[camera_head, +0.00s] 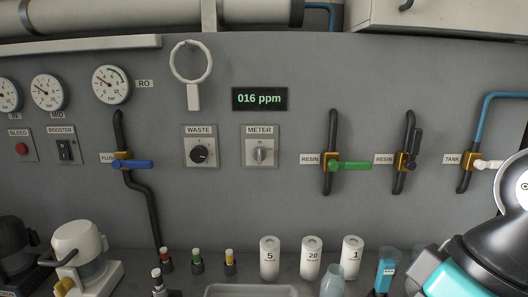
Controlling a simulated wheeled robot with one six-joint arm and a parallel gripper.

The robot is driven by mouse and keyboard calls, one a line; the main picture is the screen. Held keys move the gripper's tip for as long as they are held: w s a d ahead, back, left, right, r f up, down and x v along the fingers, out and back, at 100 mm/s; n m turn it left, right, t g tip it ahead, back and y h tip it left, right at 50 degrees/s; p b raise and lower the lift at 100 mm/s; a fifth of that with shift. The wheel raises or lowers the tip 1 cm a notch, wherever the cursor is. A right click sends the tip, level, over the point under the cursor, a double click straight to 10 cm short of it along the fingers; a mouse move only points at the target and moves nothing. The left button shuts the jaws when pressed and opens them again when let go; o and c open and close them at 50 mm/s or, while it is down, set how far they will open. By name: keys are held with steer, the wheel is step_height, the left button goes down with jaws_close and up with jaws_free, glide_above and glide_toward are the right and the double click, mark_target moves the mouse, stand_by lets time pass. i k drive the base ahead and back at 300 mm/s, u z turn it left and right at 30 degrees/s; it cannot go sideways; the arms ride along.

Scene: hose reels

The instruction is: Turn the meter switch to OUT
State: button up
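The meter switch (262,153) is a grey knob on a light square plate under a METER label, in the middle of the grey wall panel. Its grip stands about upright. A small mark above the knob is too small to read with certainty, and I see no OUT mark clearly. A display (259,99) above it reads 016 ppm. Part of my arm shows at the lower right, well to the right of the switch and apart from it. My gripper is not in view.
A WASTE switch (200,153) with a black knob is just left. Valves with blue (136,164) and green (350,166) handles flank the switches. White cylinders (270,258) and small bottles stand on the bench below. The space before the switch looks clear.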

mark_target(260, 153)
steer(key=z, duration=1.4)
steer(key=k, duration=0.8)
steer(key=u, duration=2)
steer(key=i, duration=0.5)
